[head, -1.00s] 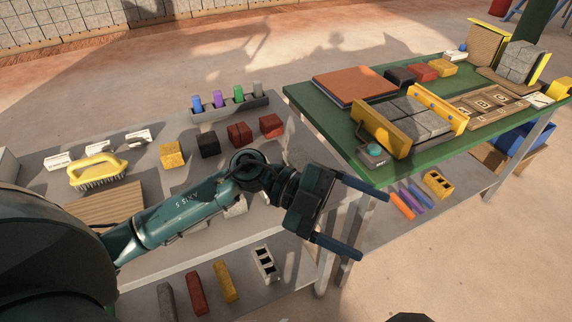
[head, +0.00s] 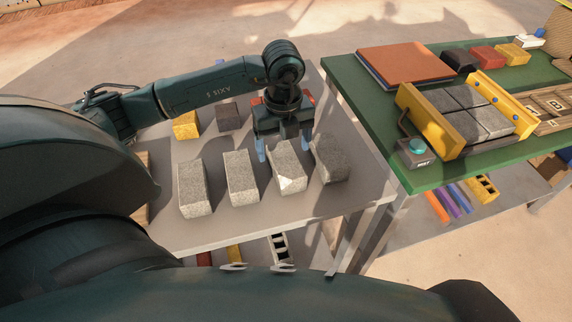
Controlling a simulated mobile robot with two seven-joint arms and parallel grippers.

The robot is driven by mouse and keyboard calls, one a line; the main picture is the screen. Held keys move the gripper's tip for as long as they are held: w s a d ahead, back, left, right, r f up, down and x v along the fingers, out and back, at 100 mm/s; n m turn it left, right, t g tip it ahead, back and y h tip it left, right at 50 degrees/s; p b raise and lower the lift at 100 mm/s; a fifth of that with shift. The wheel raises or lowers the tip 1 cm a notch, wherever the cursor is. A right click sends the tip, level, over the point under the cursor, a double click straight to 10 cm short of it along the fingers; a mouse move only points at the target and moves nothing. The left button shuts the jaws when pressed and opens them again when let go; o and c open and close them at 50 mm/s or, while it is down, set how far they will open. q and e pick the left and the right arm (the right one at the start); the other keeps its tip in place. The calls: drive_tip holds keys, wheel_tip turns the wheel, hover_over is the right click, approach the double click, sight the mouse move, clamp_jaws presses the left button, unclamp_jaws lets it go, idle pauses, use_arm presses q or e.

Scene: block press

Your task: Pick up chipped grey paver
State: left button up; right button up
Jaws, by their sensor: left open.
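Several grey pavers lie in a row on the grey table (head: 225,222). The chipped grey paver (head: 287,172) is third from the left, with a pale broken patch at its near corner. My left gripper (head: 285,152) is open and points down at this paver's far end. Its blue fingertips appear to either side of that end; I cannot tell whether they touch it. Other grey pavers stand to its left (head: 240,180) and right (head: 330,160), with another at the far left (head: 194,190). My right gripper is not in view.
Behind the row are a yellow block (head: 186,125) and a dark block (head: 228,116). On the right, a green table (head: 445,178) holds a yellow-sided press (head: 430,122) with grey pavers, and a button box (head: 416,153). The grey table's front strip is clear.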

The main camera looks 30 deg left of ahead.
sight(286, 159)
use_arm(q)
drive_tip(key=f, duration=0.5)
drive_tip(key=shift+d+f, duration=0.2)
drive_tip(key=shift+f, duration=0.15)
drive_tip(key=c, duration=1.6)
drive_tip(key=shift+w+r, duration=0.1)
drive_tip(key=shift+c, duration=0.5)
